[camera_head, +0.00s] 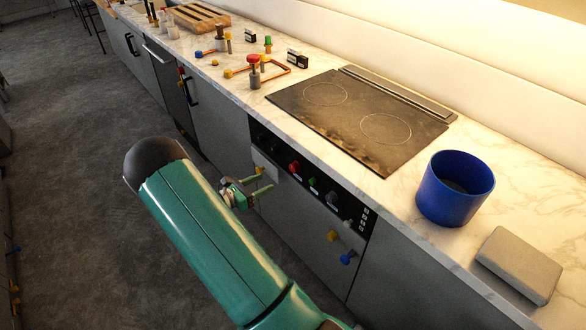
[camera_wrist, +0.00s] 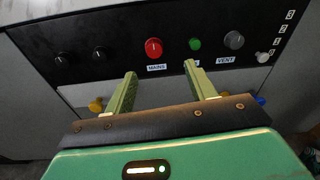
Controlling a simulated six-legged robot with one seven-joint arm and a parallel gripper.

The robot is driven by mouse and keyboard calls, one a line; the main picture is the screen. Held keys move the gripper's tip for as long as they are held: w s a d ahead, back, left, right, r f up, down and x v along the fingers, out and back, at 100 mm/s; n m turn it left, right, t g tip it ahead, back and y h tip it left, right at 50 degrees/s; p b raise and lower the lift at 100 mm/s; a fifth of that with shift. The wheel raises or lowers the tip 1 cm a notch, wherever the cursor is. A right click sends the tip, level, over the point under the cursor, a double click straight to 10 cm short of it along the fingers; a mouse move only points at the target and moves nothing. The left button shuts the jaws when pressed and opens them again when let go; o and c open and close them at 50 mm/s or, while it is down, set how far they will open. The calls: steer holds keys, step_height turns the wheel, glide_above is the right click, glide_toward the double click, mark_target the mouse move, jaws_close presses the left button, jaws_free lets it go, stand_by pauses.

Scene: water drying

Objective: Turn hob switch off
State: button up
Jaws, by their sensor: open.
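The black control panel (camera_wrist: 125,30) under the hob (camera_head: 345,110) fills the top of the wrist view. It carries two black knobs (camera_wrist: 100,53), a red knob (camera_wrist: 153,47) labelled MAINS, a green button (camera_wrist: 195,44), and a grey knob (camera_wrist: 234,40) labelled VENT. The label under the green button is mostly hidden by my right finger. No label reading "hob" is legible. My gripper (camera_wrist: 160,70) is open and empty. Its fingertips are below the red knob and green button in the wrist view. In the head view my gripper (camera_head: 264,181) is in front of the panel's left part.
A small pale slider (camera_wrist: 262,57) with a number scale sits at the panel's right end. Yellow (camera_head: 332,236) and blue (camera_head: 348,257) knobs stick out below the panel. A blue pot (camera_head: 456,190) and grey box (camera_head: 518,264) stand on the counter.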

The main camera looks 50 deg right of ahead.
mark_target(292, 169)
steer(key=shift+n+t+h, duration=0.4)
steer(key=shift+n+h, duration=0.1)
steer(key=shift+n, duration=0.3)
steer(key=x, duration=0.5)
steer(key=f+x, duration=0.1)
steer(key=x, duration=0.3)
steer(key=f+x, duration=0.1)
steer(key=x, duration=0.4)
steer(key=shift+w+d+f, duration=0.2)
steer(key=shift+d, duration=0.15)
steer(key=shift+c, duration=0.2)
steer(key=c, duration=0.9)
